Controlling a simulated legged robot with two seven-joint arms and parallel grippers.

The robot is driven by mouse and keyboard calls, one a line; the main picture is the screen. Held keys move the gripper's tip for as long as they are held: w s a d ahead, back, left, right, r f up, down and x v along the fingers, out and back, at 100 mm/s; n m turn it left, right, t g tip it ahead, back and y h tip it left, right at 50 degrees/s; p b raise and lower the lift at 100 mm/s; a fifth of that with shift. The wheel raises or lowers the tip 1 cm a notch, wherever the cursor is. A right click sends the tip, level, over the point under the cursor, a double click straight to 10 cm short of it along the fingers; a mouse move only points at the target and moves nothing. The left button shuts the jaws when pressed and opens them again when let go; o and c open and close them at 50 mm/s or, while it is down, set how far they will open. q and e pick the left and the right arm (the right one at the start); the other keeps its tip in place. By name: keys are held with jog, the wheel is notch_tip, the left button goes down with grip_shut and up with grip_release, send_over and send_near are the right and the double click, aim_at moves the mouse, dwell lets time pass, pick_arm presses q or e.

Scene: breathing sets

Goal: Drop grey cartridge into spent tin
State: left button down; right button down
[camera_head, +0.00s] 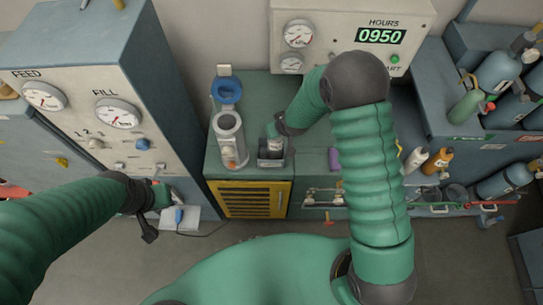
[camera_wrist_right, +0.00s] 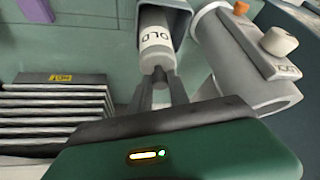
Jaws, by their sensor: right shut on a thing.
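The grey cartridge (camera_wrist_right: 155,45), with a white band lettered "OLD", is held end-on between the fingers of my right gripper (camera_wrist_right: 163,82) in the right wrist view. Its far part lies within the mouth of an open grey square tin (camera_wrist_right: 184,22), which looks like the spent tin. In the head view the tin (camera_head: 271,163) stands on the green counter with my right gripper (camera_head: 275,132) just behind and above it. How deep the cartridge sits is unclear. My left gripper (camera_head: 155,200) is at the lower left, away from the tin; its fingers are too small to read.
A pale upright cylinder (camera_head: 228,135) with an open blue lid (camera_head: 227,90) stands just left of the tin; it also shows in the right wrist view (camera_wrist_right: 235,55). A gauge cabinet (camera_head: 75,90) rises at left. A purple item (camera_head: 334,160) lies right on the counter (camera_head: 300,185).

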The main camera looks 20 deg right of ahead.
jog(key=shift+d+f, duration=0.1)
jog(key=shift+f, duration=0.05)
jog(key=c, duration=1.5)
grip_release()
jog(key=o, duration=0.3)
jog(key=shift+o, duration=0.2)
jog(key=a+b+v, duration=0.1)
jog(key=v, duration=1.5)
jog(key=shift+d+r+b, duration=0.25)
jog(key=shift+r+b, duration=0.1)
jog(key=shift+b, duration=0.05)
jog(key=s+d+f+m+g+b, duration=0.1)
jog(key=s+d+f+g+b, duration=0.1)
jog(key=s+f+b, duration=0.6)
jog(key=s+f+g, duration=0.1)
jog(key=s+f, duration=0.2)
jog(key=s, duration=0.2)
jog(key=shift+s+d+h, duration=0.15)
jog(key=shift+s+h, duration=0.15)
jog(key=shift+h, duration=0.1)
